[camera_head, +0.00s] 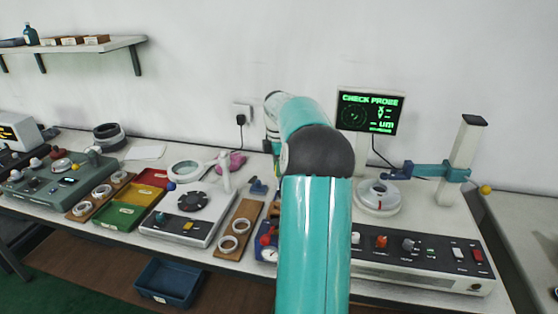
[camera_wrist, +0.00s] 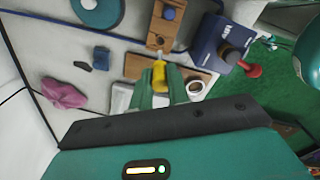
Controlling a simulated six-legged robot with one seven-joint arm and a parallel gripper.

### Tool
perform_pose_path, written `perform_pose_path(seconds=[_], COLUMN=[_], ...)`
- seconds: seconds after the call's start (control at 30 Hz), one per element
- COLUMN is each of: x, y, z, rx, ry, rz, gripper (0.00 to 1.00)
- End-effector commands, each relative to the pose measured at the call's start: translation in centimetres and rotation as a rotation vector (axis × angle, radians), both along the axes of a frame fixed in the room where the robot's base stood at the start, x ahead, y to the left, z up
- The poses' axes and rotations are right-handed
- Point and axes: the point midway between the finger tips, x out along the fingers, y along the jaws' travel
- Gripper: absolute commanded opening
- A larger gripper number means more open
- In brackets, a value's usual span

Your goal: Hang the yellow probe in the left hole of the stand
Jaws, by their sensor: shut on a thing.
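In the wrist view, my gripper (camera_wrist: 160,71) is shut on the yellow probe (camera_wrist: 159,76), which sits between the two green fingertips. A narrow wooden piece with a blue knob-like part (camera_wrist: 165,24) lies just beyond the fingertips; it looks like the stand, but I cannot make out its left hole. The probe's tip appears close to its near end, and I cannot tell whether they touch. In the head view, my teal arm hides the gripper, the probe and the stand area.
A wooden board with a white ring (camera_wrist: 195,88) lies beside the fingers. A dark blue device with a red knob (camera_wrist: 222,42) stands to the right. A pink cloth (camera_head: 237,163) and a small blue block (camera_head: 258,187) lie behind. A monitor (camera_head: 369,112) reads "CHECK PROBE".

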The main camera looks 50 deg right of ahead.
Motion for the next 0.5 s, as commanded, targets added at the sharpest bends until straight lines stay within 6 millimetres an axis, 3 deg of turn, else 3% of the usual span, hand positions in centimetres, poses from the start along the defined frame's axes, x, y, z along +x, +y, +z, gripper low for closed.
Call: perform_pose_path(seconds=[0.27, 0.5], x=[-0.7, -0.9], y=[-0.5, -0.6], z=[-1.3, -3.9], rx=[0.001, 0.002], ry=[0.000, 0.001], rz=[0.001, 0.000], gripper=[0.00, 0.00])
